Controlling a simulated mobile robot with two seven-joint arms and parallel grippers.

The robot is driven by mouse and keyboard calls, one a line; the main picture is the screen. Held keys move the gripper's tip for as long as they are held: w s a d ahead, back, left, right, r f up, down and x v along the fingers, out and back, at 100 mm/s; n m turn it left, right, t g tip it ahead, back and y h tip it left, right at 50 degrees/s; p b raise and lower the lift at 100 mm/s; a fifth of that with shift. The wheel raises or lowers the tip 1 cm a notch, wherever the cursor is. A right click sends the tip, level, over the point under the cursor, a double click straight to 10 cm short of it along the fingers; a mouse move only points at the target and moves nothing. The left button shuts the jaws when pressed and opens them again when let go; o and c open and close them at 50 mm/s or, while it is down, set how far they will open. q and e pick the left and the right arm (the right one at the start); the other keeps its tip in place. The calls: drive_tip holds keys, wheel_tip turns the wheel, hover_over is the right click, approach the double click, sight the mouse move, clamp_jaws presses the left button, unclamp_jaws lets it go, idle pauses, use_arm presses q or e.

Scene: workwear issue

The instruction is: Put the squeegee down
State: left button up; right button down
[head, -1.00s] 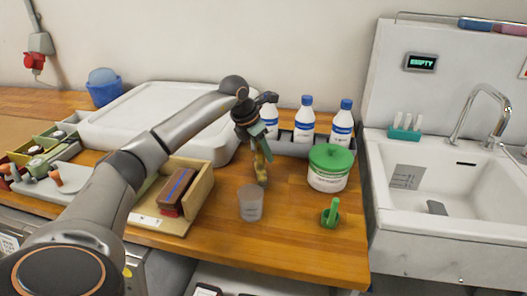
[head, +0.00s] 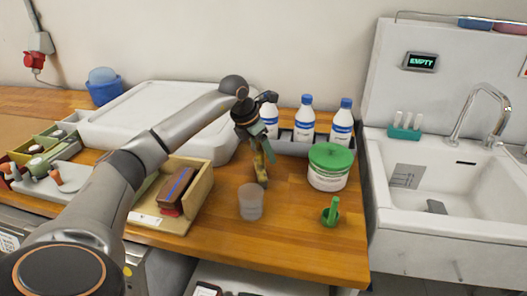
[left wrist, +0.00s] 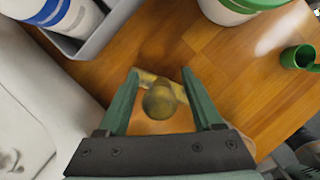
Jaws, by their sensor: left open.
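The squeegee, a worn yellow-olive tool (head: 261,168), is at the wooden counter just below my left gripper (head: 257,139). In the left wrist view the rounded end of its handle (left wrist: 159,101) faces the camera, with a yellowish bar beyond it. My left gripper (left wrist: 160,73) is open, with one green finger on each side of the squeegee and a visible gap at both sides. Whether the squeegee's lower end rests fully on the counter is hard to tell. My right gripper is in neither view.
A grey cup (head: 251,203) stands just in front of the squeegee. A green-lidded tub (head: 328,177) and a small green holder (head: 331,216) are to the right. White bottles (head: 304,119) in a grey tray stand behind. A wooden box (head: 203,190) is left; the sink (head: 460,190) is far right.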

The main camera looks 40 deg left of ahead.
use_arm(q)
drive_tip(key=d+v, duration=0.1)
drive_tip(key=v, duration=1)
drive_tip(key=shift+s+a+r, duration=0.2)
drive_tip(key=shift+a+r, duration=0.2)
drive_tip(key=shift+a, duration=0.1)
